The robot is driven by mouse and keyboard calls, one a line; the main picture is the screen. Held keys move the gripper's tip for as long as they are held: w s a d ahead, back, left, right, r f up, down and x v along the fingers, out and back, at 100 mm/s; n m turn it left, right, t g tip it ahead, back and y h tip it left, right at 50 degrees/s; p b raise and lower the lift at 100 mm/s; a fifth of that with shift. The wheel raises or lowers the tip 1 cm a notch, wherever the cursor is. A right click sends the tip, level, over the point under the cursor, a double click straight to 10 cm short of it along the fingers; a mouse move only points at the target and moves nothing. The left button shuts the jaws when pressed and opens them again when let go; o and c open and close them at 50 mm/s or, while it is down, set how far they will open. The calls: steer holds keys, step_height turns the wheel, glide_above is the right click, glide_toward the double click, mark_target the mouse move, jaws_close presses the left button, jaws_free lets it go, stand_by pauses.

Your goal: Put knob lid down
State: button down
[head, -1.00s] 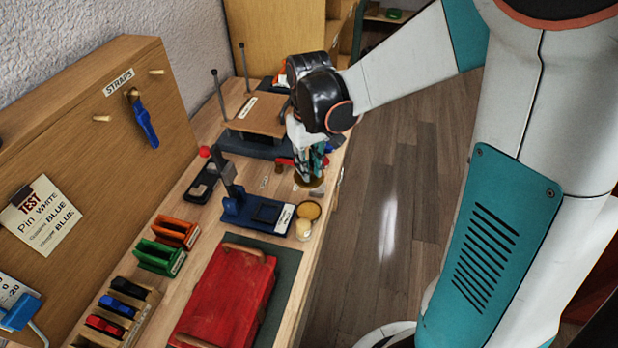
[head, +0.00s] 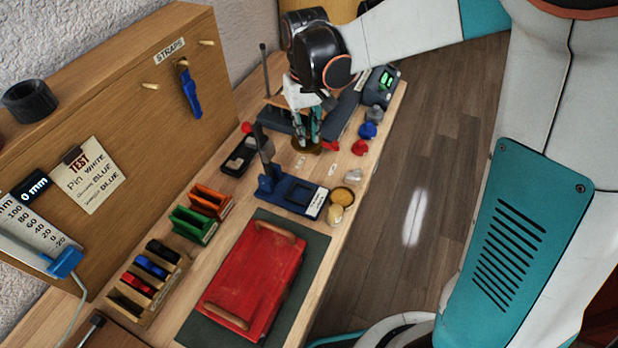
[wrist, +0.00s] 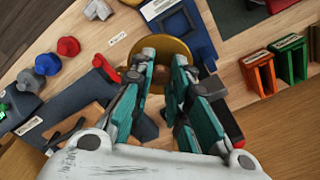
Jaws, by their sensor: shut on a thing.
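The knob lid is a round golden-brown disc with a darker brown knob. In the wrist view the lid (wrist: 158,44) lies just beyond the fingers, its rim showing, and the knob (wrist: 160,82) is between the fingertips. My gripper (wrist: 166,78) is shut on the knob. In the head view my gripper (head: 307,136) points down, with the lid (head: 308,148) at its tips over the bench. I cannot tell whether the lid touches the bench or is held just above it.
A blue fixture (head: 290,193) and round tan and cream pieces (head: 343,196) stand nearer. Red, blue and grey knobs (head: 367,130) stand to the right. A grey stand with a board and posts (head: 280,118) is behind. Bare bench (head: 292,160) lies between.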

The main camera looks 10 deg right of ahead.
step_height(320, 180, down, 17)
steer(key=b, duration=0.5)
steer(key=shift+f, duration=0.1)
steer(key=c, duration=1.9)
jaws_free()
steer(key=shift+f, duration=0.1)
steer(key=shift+c, duration=0.2)
steer(key=o, duration=0.4)
